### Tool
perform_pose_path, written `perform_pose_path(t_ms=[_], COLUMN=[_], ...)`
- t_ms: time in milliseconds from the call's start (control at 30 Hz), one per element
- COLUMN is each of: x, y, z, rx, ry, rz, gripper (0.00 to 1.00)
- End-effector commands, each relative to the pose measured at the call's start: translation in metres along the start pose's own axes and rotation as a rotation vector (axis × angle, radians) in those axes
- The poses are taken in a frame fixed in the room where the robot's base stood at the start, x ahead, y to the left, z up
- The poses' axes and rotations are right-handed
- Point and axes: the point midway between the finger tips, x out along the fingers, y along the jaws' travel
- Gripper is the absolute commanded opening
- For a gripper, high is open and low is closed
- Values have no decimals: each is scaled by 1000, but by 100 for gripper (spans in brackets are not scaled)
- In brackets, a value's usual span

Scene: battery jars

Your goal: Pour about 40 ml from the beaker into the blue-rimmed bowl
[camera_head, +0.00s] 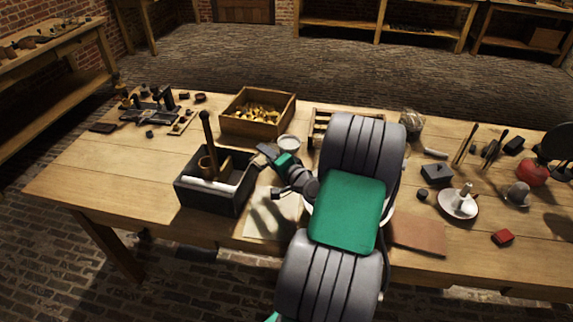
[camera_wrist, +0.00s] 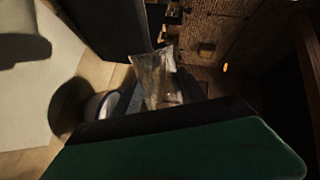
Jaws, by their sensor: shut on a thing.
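My gripper (camera_wrist: 163,82) is shut on a clear glass beaker (camera_wrist: 158,75), which shows between the dark fingers in the wrist view. The view is turned on its side and dark, so the beaker's tilt and liquid level cannot be read. A small bowl with a pale bluish rim (camera_wrist: 97,106) stands on the table near the fingers, partly hidden by the lower one. In the head view a small whitish bowl (camera_head: 289,144) stands just beyond my gripper (camera_head: 265,155); it looks like the same bowl. The beaker cannot be made out clearly there.
A dark open box (camera_head: 212,205) with upright tools stands left of my gripper. A wooden crate of brass parts (camera_head: 257,115) is behind it. A pale sheet (camera_head: 272,222) lies in front. My arm hides the table's middle. Several small items stand at right.

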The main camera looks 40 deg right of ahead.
Motion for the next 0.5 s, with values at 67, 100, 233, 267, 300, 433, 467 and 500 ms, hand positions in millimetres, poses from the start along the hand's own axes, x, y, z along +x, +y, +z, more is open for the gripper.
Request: perform_pose_path(t_ms=[67, 100, 233, 267, 300, 433, 467, 500], x=[0, 0, 0, 0, 0, 0, 0, 0], y=[0, 0, 0, 0, 0, 1, 1, 1], z=[0, 0, 0, 0, 0, 1, 1, 1], rx=[5, 7, 14, 16, 19, 26, 28, 29], ry=[-1, -1, -3, -3, -4, -5, -5, -6], rz=[-1, -1, -1, -1, -1, 0, 0, 0], gripper=[2, 2, 2, 2, 2, 2, 2, 2])
